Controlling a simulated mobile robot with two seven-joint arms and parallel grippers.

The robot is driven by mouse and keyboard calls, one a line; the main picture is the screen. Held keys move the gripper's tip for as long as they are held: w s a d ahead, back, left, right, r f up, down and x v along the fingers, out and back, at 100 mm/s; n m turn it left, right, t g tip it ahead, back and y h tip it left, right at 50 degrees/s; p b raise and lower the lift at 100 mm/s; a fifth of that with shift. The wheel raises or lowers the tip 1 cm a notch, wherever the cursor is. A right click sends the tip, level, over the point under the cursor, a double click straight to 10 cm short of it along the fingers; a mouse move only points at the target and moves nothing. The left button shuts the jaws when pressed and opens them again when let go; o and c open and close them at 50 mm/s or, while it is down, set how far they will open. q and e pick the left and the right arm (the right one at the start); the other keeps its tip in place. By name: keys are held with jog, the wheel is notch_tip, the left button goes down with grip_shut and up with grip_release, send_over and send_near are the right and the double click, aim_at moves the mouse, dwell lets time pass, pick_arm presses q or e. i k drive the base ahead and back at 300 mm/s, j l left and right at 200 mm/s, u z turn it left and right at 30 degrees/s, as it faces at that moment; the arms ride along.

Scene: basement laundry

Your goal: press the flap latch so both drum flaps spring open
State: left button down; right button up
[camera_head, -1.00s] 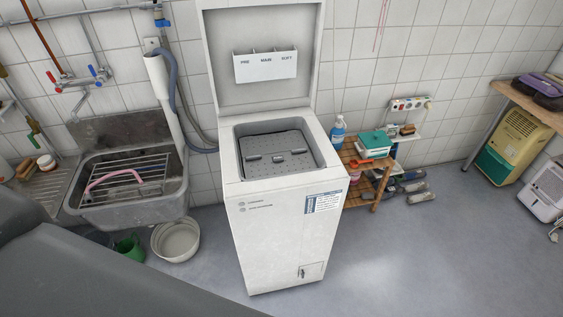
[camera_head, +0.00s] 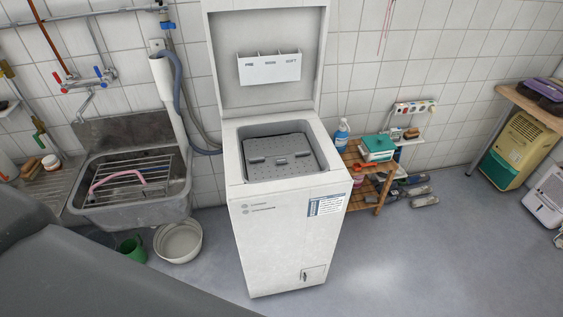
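A white top-loading washer (camera_head: 290,235) stands in the middle of the head view with its lid (camera_head: 268,95) raised upright. Inside the top opening, the grey perforated drum flaps (camera_head: 284,172) lie level and look shut. Small raised grey pieces (camera_head: 279,158) sit across the middle of the flaps; which of them is the latch I cannot tell. Neither of my grippers is in view. A large dark grey part of my own body covers the lower left corner.
A stone sink (camera_head: 140,208) with a wire rack and pink hose stands left of the washer. A white basin (camera_head: 178,241) and green bucket (camera_head: 132,247) sit on the floor below it. A wooden shelf (camera_head: 362,192) stands close to the washer's right.

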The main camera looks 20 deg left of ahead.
aim_at(282, 161)
jog(key=i+l+u, duration=0.95)
jog(key=k+j, duration=0.05)
